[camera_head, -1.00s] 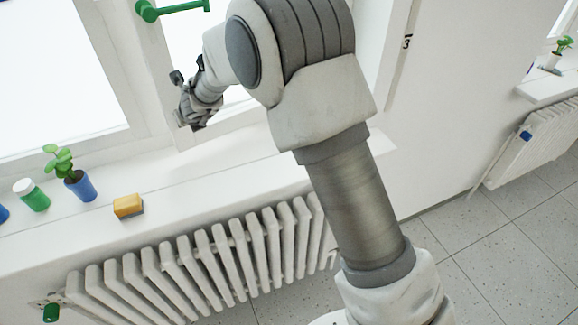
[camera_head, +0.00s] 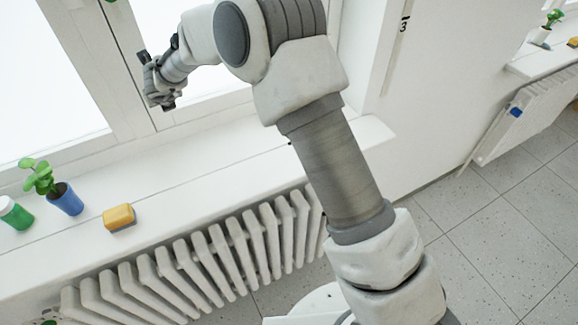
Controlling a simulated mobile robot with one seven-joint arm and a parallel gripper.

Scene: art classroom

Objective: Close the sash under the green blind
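A white-framed window (camera_head: 92,60) fills the upper left, with a bright pane on each side of its middle upright. I cannot tell which sash is the task's one or whether it stands ajar; the green blind is out of view. Only a small bit of a green handle (camera_head: 110,1) shows at the top edge.
A radiator (camera_head: 190,270) is below. A wall with another sill and radiator (camera_head: 525,125) lies right. The tiled floor (camera_head: 495,225) there is clear.

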